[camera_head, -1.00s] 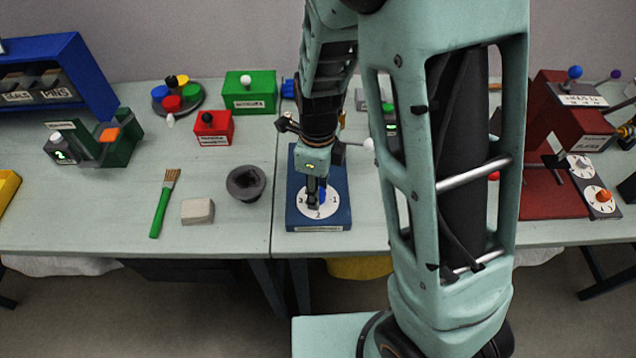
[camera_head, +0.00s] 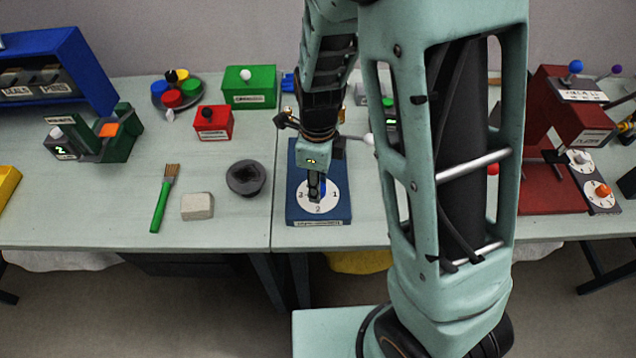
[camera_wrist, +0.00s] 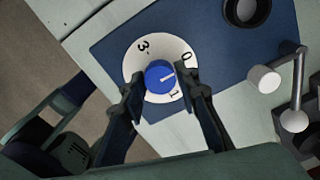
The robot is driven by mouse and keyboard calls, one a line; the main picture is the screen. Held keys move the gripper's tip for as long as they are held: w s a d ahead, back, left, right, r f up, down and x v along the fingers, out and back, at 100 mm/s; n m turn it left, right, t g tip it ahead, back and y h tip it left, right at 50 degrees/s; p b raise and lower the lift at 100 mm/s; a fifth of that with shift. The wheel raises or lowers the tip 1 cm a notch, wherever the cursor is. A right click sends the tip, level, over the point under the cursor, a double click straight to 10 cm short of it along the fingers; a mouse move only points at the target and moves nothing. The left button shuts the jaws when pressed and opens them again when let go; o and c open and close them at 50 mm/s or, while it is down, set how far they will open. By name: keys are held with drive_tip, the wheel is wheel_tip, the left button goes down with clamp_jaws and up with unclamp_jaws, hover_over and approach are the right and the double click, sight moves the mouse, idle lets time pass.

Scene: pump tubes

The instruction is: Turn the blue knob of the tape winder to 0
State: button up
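The tape winder is a blue box (camera_head: 340,211) with a white dial (camera_head: 303,202) on top, at the middle of the table. In the wrist view its blue knob (camera_wrist: 158,74) sits at the dial's centre. The knob's white line points right, between the 0 and the 1. The 3 is at upper left; the 2 is hidden in this view. My gripper (camera_wrist: 160,79) is over the dial, with one finger on either side of the knob. Narrow gaps seem to show between fingers and knob. In the head view my gripper (camera_head: 316,194) partly covers the knob.
A grey bowl (camera_head: 246,178), a beige block (camera_head: 197,207) and a green brush (camera_head: 161,208) lie left of the winder. A white-ended lever (camera_wrist: 264,79) stands beside the winder in the wrist view. A red machine (camera_head: 565,110) is at the right.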

drive_tip(key=o, duration=0.4)
